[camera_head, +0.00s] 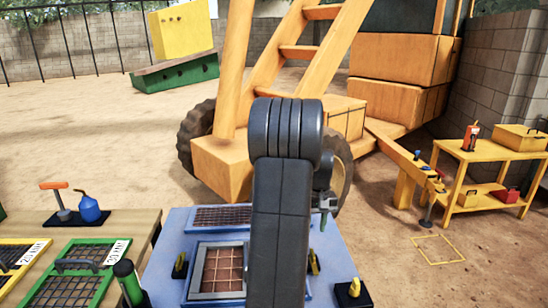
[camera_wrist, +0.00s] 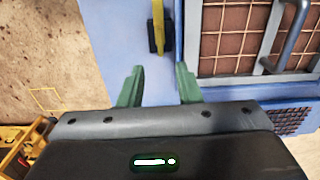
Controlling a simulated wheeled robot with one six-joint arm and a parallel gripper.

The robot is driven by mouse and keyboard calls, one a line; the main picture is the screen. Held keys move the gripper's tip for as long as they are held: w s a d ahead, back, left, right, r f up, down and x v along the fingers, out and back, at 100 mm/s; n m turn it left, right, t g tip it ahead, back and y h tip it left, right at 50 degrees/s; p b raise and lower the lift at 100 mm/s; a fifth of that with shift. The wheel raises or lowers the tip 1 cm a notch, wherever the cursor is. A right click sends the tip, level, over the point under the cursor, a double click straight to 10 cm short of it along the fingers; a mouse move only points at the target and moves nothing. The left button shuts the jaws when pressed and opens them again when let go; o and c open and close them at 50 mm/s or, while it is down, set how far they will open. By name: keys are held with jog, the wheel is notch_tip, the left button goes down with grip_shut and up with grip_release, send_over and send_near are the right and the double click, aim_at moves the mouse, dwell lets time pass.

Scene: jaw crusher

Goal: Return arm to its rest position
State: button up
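My gripper (camera_wrist: 159,86) shows two green fingers spread apart in the wrist view, with nothing between them. It is over the blue machine (camera_wrist: 110,30), near a yellow-and-black clamp (camera_wrist: 157,32). In the head view my dark grey arm rises in the middle, bent at the top, and covers part of the blue machine (camera_head: 172,250). Only a small part of my gripper (camera_head: 326,205) shows there, to the right of the arm. A grey-framed brown mesh screen (camera_head: 222,270) sits on the machine, and its handle (camera_wrist: 283,38) shows at right in the wrist view.
A wooden table (camera_head: 145,225) at left holds green and yellow framed screens, a blue oil can (camera_head: 88,208) and an orange-handled tool (camera_head: 60,200). A yellow bench (camera_head: 490,158) stands at right. A large orange machine (camera_head: 225,165) is behind.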

notch_tip(320, 180, down, 11)
jog(key=shift+r, duration=0.1)
dwell(0.3)
notch_tip(320, 180, up, 14)
notch_tip(320, 180, down, 14)
jog(key=shift+r, duration=0.1)
jog(key=shift+m, duration=0.3)
jog(key=m+p, duration=0.1)
jog(key=m, duration=0.2)
jog(key=m+p, duration=0.1)
jog(key=m, duration=0.4)
notch_tip(320, 180, up, 12)
jog(key=shift+f+m, duration=0.2)
jog(key=shift+m, duration=0.1)
dwell(0.4)
